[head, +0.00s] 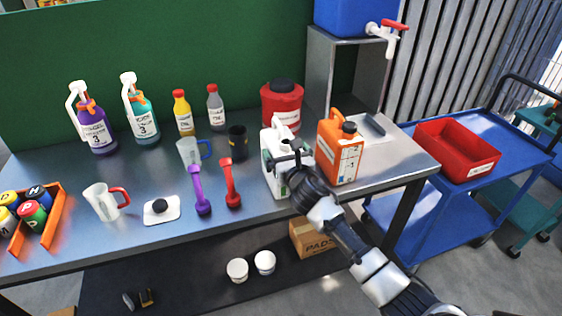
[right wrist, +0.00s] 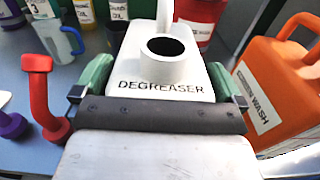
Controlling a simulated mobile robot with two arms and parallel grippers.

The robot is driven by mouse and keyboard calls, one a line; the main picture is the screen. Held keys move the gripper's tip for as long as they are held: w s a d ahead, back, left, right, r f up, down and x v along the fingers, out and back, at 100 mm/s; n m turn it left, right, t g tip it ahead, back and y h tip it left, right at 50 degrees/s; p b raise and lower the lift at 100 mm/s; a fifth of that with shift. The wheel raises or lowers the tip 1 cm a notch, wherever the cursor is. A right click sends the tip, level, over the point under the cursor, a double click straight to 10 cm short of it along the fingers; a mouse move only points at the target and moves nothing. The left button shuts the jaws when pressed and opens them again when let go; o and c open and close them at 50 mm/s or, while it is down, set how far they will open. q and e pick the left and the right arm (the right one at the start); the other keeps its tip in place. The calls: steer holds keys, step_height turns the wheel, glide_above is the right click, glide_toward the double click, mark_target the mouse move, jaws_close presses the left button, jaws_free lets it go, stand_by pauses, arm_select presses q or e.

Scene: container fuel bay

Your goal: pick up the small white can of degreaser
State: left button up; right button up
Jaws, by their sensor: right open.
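The small white degreaser can (head: 272,164) stands upright near the front edge of the grey workbench (head: 130,232), left of the orange wash jug (head: 335,148). In the right wrist view the can (right wrist: 168,72), with its dark open neck and the label DEGREASER, sits between the fingers. My right gripper (head: 290,160) is at the can, partly covering its right side in the head view. Its green-padded fingers (right wrist: 160,76) are open, one on each side of the can. Whether the pads touch it I cannot tell. My left gripper is not in view.
The orange jug also stands close in the right wrist view (right wrist: 275,90). The blue cart (head: 520,170) carries a red bin (head: 457,157).

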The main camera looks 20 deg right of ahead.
steer(key=c, duration=1.4)
steer(key=shift+r, duration=0.15)
steer(key=shift+c, duration=0.9)
